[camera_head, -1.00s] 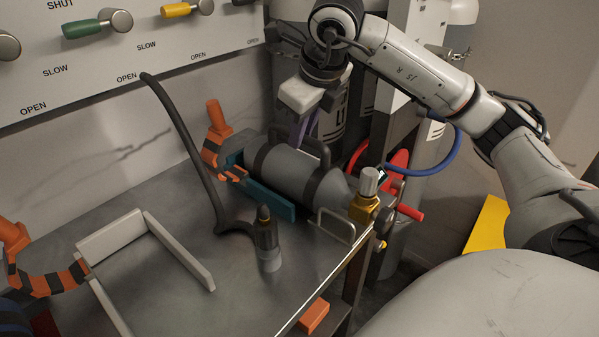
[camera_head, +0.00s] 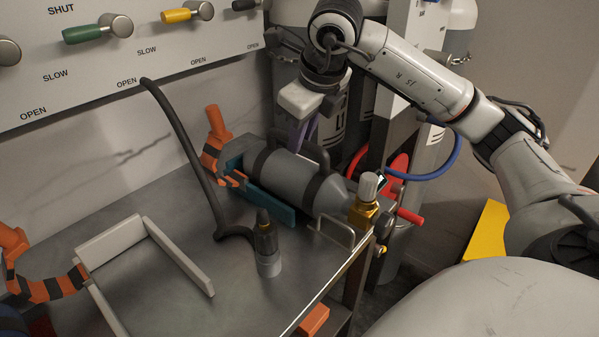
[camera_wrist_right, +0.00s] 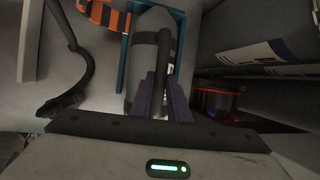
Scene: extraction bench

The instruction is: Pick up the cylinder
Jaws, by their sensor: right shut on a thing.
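The cylinder (camera_head: 283,176) is a grey bottle with dark bands, lying on its side at the back right of the metal bench, along a teal cradle (camera_head: 270,206). A dark carry handle (camera_head: 321,158) arches over it, and a brass valve (camera_head: 362,214) with a grey knob is at its right end. My right gripper (camera_head: 303,138) comes down from above, its purple fingers shut on the handle. In the right wrist view the fingers (camera_wrist_right: 163,100) straddle the handle (camera_wrist_right: 165,65), with the cylinder (camera_wrist_right: 143,55) beneath. My left gripper is not in view.
A pale open frame (camera_head: 180,255) lies on the left bench.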

